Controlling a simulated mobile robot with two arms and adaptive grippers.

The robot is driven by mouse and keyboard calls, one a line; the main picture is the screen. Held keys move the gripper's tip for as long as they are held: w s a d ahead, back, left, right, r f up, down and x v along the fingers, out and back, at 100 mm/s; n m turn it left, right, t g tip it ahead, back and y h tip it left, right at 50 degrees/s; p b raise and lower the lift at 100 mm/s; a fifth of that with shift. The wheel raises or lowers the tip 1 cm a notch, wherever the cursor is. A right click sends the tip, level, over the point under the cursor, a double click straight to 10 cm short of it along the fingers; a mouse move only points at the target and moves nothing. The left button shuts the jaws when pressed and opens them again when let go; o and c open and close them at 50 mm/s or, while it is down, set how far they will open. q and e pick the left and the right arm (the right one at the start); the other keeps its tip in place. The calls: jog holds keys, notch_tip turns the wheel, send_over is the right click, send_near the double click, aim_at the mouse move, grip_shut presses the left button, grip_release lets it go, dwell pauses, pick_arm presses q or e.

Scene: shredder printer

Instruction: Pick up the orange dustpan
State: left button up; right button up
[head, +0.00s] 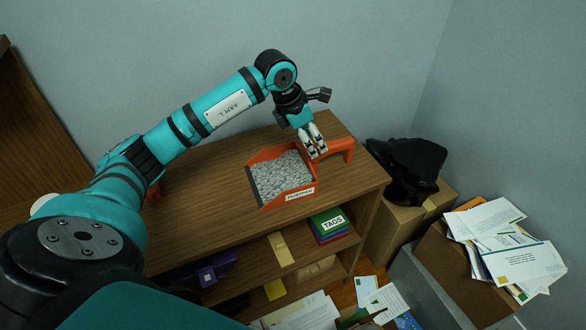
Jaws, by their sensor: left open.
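The orange dustpan (309,188) lies on the wooden shelf top, filled with grey shredded material and marked with a "DUSTPAN" label on its front right side. Its orange handle (343,150) sticks out to the right at the back. My left gripper (317,154) is open, with its pale fingers pointing down beside the dustpan's back right corner, close to the handle. Whether the fingers touch the handle, or have part of it between them, I cannot tell. My right gripper is not in view.
The wooden shelf top (215,205) is mostly clear around the dustpan. Below it are a green "TAGS" box (327,224) and other items. To the right are a black object (408,165) on a cardboard box (402,228), and a grey bin (425,283) near piled papers (512,248).

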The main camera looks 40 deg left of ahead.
aim_at(303, 162)
pick_arm(q)
jog(key=x, duration=0.4)
jog(key=p+x, duration=0.1)
jog(key=x, duration=0.1)
jog(key=shift+w+d, duration=0.3)
jog(key=shift+w, duration=0.1)
grip_shut()
